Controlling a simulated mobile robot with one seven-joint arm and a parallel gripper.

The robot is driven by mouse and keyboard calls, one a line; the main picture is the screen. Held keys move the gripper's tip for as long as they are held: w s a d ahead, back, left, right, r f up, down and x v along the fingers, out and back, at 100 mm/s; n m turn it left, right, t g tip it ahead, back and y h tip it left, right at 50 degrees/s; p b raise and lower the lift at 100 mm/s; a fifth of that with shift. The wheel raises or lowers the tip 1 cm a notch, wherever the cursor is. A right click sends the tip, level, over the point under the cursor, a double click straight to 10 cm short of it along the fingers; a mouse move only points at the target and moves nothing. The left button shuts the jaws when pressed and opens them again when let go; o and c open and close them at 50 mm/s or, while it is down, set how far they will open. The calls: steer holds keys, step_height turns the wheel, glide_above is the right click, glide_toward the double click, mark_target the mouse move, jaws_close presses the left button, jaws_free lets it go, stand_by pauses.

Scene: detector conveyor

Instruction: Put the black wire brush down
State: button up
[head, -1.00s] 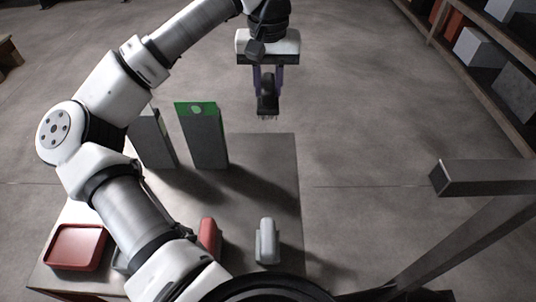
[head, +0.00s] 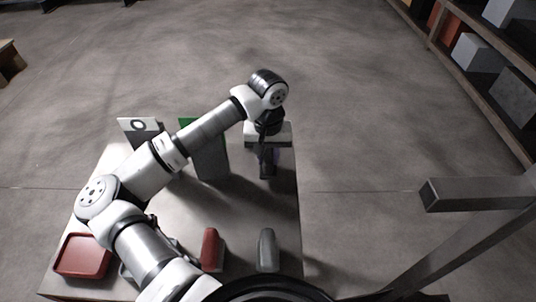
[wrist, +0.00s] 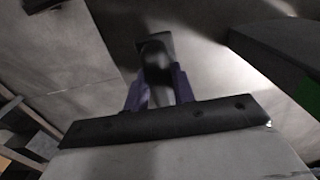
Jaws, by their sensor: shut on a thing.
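The black wire brush (head: 267,171) is between the purple fingers of my gripper (head: 267,163) in the head view. It is over the far right part of the grey table (head: 282,205). In the wrist view the black brush (wrist: 155,55) shows between the two purple fingers of my gripper (wrist: 158,88), which are shut on it. Its bristles are not clear now. I cannot tell whether the brush touches the tabletop.
Two upright panels, one with a white top (head: 139,126) and one with a green top (head: 187,124), stand left of my gripper. A red tray (head: 66,268), a red object (head: 210,250) and a grey object (head: 266,250) are at the near side. Bare table lies between.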

mark_target(269, 154)
steer(key=shift+f, duration=0.4)
steer(key=shift+r, duration=0.1)
steer(key=shift+c, duration=0.4)
steer(key=o, duration=1)
steer(key=shift+c, duration=0.2)
steer(key=shift+p, duration=0.55)
step_height(269, 154, up, 13)
steer(key=b, duration=0.4)
steer(key=shift+d+r+b, duration=0.15)
steer(key=shift+r+b, duration=0.05)
steer(key=shift+b, duration=0.1)
